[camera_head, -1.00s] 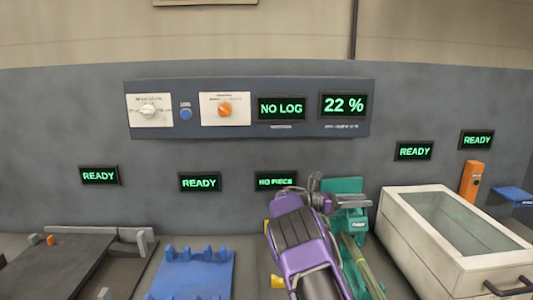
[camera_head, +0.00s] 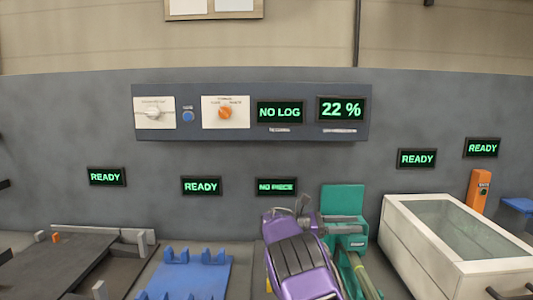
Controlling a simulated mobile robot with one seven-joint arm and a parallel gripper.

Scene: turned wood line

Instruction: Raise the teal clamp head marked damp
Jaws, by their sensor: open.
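The teal clamp (camera_head: 345,230) stands at the back of the bench, just right of my arm. Its flat teal head (camera_head: 343,199) is upright above the body, with a small label below that is too small to read. My gripper (camera_head: 302,208) is open, left of the clamp head and apparently apart from it. My purple wrist hides part of the gripper and the clamp's left side. Greenish rods (camera_head: 362,277) lie at the clamp's lower front.
A white case with a glass lid (camera_head: 460,235) stands to the right. A blue notched rack (camera_head: 187,275) and a dark board (camera_head: 65,262) are to the left. The wall display above my gripper reads NO PIECE (camera_head: 277,187); the panel displays read NO LOG (camera_head: 280,112) and 22 % (camera_head: 342,109).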

